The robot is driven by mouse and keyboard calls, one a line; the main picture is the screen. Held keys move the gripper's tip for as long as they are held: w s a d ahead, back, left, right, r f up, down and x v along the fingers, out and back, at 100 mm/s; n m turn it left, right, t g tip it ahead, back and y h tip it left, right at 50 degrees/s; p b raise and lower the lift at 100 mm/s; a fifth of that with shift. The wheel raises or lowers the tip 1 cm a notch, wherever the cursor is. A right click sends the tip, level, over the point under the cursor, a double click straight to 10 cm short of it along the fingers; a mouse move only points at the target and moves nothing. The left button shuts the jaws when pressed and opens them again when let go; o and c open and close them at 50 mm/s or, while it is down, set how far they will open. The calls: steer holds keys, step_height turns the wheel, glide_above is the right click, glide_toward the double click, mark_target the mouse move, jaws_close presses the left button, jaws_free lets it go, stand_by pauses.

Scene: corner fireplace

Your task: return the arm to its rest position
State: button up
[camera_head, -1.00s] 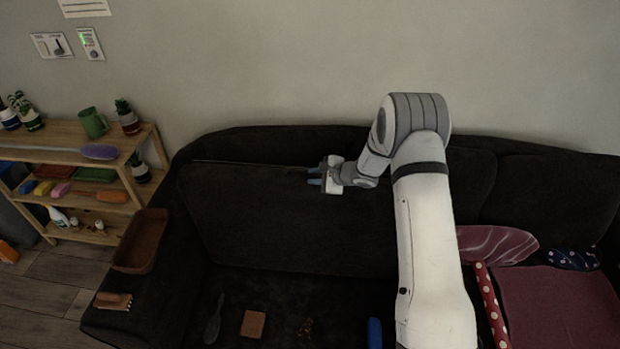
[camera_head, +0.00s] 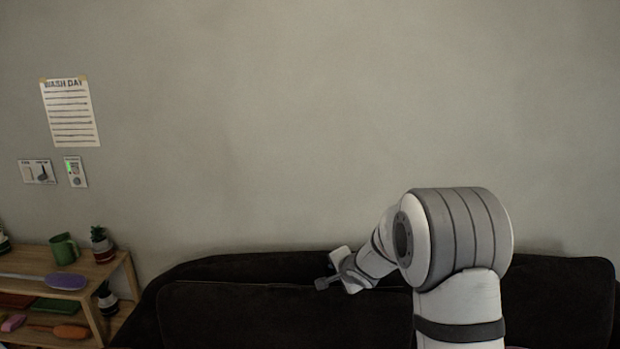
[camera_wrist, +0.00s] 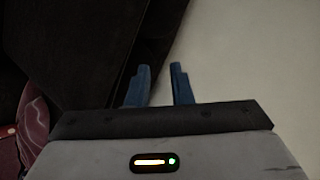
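My gripper (camera_head: 322,284) is at the end of my raised, folded arm, in front of the dark sofa's back (camera_head: 240,310) in the head view. In the wrist view, the two blue fingers of my gripper (camera_wrist: 159,85) stand apart with a gap between them. Nothing is held between them. Behind the fingers are the dark sofa and the pale wall.
A wooden shelf (camera_head: 108,275) stands at the left with a green mug (camera_head: 64,249), a potted plant (camera_head: 102,244) and a purple brush-like object (camera_head: 66,282). A paper list (camera_head: 70,112) hangs on the wall (camera_head: 300,120). A maroon cloth (camera_wrist: 32,120) shows at the wrist view's left edge.

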steer(key=s+d+r+n+g+h+b, duration=0.15)
steer(key=s+d+r, duration=0.3)
steer(key=s, duration=0.45)
steer(key=s+d+r+n+g+h+b, duration=0.1)
steer(key=s+d+r+n+h, duration=0.3)
steer(key=s, duration=0.6)
steer(key=s+f+n+g+y+b, duration=0.1)
steer(key=s+n+g, duration=0.1)
steer(key=s, duration=0.9)
steer(key=s+f+n+g+y, duration=0.1)
steer(key=s+f+n+g, duration=0.1)
steer(key=s, duration=0.9)
steer(key=shift+a+n+b, duration=0.4)
steer(key=shift+a+n, duration=0.05)
steer(key=shift+n, duration=0.4)
steer(key=shift+f+y, duration=0.1)
steer(key=shift+y, duration=0.15)
